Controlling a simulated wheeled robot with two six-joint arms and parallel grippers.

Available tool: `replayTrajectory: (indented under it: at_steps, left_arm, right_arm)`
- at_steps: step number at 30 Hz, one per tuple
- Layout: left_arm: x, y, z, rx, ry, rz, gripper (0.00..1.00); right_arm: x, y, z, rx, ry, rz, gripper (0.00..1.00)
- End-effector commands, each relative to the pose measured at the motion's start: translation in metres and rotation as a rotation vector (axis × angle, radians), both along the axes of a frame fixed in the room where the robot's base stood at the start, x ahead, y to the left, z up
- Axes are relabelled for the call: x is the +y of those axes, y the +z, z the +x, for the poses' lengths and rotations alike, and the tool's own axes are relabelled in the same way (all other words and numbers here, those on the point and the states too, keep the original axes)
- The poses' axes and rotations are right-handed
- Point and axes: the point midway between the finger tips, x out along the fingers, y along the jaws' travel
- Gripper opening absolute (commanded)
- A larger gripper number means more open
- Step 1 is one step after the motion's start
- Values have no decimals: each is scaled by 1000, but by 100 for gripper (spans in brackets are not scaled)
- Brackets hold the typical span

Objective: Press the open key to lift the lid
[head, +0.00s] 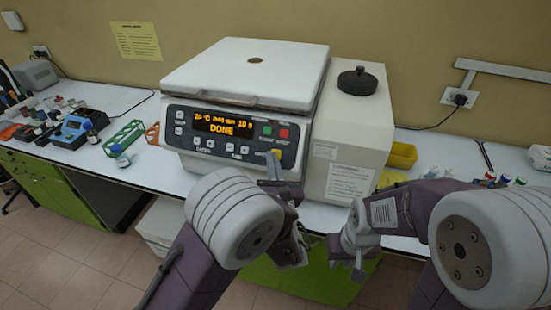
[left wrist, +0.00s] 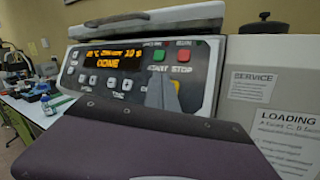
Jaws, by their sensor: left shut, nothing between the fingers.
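The centrifuge (head: 172,141) stands on the bench with its white lid (head: 215,75) lying flat on top, down. Its dark front panel has a lit display (head: 222,125) that reads DONE, a green key (head: 267,130) and a red key (head: 283,133). A yellow key (head: 277,152) is at the panel's lower right; it also shows partly in the left wrist view (left wrist: 177,86). My left gripper (head: 272,166) is shut and empty, its tips at the yellow key and partly covering it. I cannot tell whether they touch. My right gripper (head: 358,262) hangs before the bench, its jaws unclear.
A black-capped knob (head: 357,82) sits on the white housing right of the lid. A yellow bin (head: 402,155) and small vials lie further right. Green (head: 124,137) and orange racks stand left of the centrifuge. The space above the lid is clear.

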Motion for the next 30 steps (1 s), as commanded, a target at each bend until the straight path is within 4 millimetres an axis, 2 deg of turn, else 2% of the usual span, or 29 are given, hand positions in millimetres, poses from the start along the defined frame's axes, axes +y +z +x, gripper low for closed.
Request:
replayTrajectory:
  at_steps: [7,30]
  left_arm:
    - [-2,-6,9,1,1,0,0]
    - [-3,-6,9,0,0,0,0]
  right_arm:
    - [0,-5,0,0,0,0,21]
    - [0,-5,0,0,0,0,21]
